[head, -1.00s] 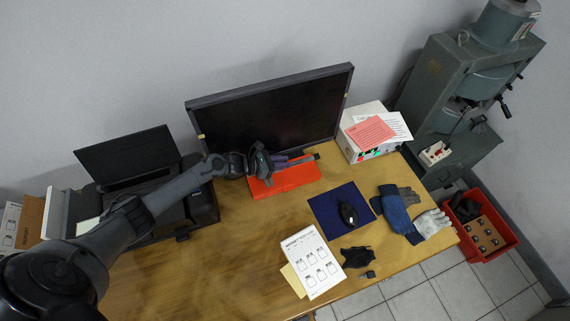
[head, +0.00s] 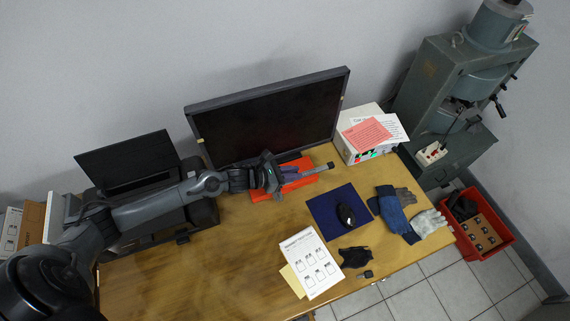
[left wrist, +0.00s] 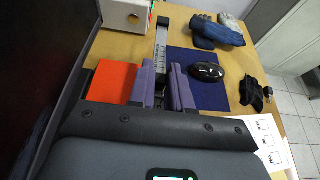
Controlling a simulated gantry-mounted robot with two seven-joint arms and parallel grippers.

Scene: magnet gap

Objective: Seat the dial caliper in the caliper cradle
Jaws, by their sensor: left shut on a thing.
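The dial caliper (head: 319,168) is a long thin bar that sticks out to the right past my left gripper (head: 290,174). In the left wrist view, its grey scaled beam (left wrist: 161,42) runs away from the camera between my purple fingers (left wrist: 164,78), which are shut on it. An orange-red block (head: 302,166), apparently the caliper cradle, lies on the desk in front of the monitor. My gripper and the caliper cover part of it. In the left wrist view the orange block (left wrist: 110,80) is just left of the fingers. The caliper's dial and any slot are hidden. My right gripper is not in view.
The monitor (head: 265,120) stands close behind the gripper. A white box (head: 358,150) with papers is at the back right. A blue mat (head: 322,212) with a black mouse (head: 346,214) lies to the right. Gloves (head: 396,212) and printed sheets (head: 311,262) lie around; the front-left desk is clear.

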